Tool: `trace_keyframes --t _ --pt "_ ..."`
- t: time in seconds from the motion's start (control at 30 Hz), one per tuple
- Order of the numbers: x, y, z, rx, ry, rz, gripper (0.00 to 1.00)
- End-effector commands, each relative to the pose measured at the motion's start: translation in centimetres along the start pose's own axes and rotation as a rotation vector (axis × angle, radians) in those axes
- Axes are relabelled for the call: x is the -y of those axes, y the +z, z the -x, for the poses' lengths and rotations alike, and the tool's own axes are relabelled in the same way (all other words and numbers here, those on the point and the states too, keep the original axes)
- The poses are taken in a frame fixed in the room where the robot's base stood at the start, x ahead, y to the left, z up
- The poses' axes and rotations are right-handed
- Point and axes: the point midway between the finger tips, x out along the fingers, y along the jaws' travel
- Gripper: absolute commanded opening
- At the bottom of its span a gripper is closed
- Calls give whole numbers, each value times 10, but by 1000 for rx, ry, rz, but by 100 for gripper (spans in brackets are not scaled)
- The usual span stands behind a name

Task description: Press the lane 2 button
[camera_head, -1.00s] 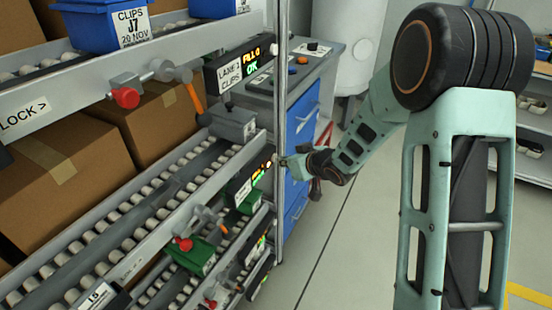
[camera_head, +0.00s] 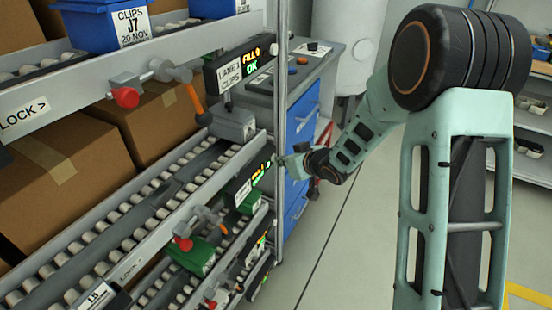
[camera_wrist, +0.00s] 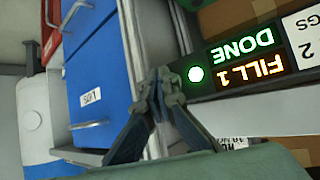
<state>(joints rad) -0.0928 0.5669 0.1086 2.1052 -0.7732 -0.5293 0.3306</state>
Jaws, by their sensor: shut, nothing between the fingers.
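The lane 2 display (camera_wrist: 238,60) shows upside down in the wrist view, reading "FILL 1" in orange and "DONE" in green. A round button (camera_wrist: 196,74) glows green-white at its end; I take it for the lane 2 button. The white label beside it (camera_wrist: 303,38) shows a "2" and "GS". My gripper (camera_wrist: 160,82) is shut and empty, its tips beside the button in the picture; I cannot tell the depth gap. In the head view my gripper (camera_head: 283,161) is by the rack's upright, right of the same display (camera_head: 262,172), which it partly crowds.
A metal upright (camera_head: 281,100) stands close to my gripper. A blue cabinet (camera_head: 301,130) is behind it. Levers with red knobs (camera_head: 125,97) stick out from the rack. The floor to the right is clear.

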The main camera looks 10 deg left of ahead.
Motion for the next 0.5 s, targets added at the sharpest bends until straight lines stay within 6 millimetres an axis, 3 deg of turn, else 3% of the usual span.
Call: trace_keyframes --t 0.5 --pt "-8 8 12 0 -1 0 0"
